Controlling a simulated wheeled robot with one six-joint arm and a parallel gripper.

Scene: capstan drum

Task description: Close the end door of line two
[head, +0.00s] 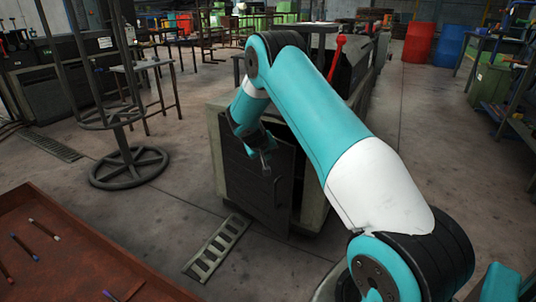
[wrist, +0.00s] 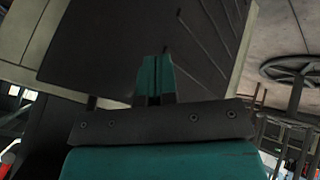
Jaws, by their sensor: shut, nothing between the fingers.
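The end door (head: 248,188) is a dark panel on the near end of a grey-beige machine cabinet (head: 317,205). It stands ajar, with a dark gap along its right side, where its handle (head: 279,192) is. My gripper (head: 266,160) is in front of the upper part of the door, and its fingers are shut and empty. In the wrist view the shut teal fingers (wrist: 155,78) point at the dark slotted door panel (wrist: 110,45). I cannot tell whether they touch it. My arm hides part of the cabinet.
A slatted grate (head: 217,249) lies on the floor below the door. A rust-red tray table (head: 75,265) with several small sticks is at the near left. A round-based metal stand (head: 130,167) is to the left.

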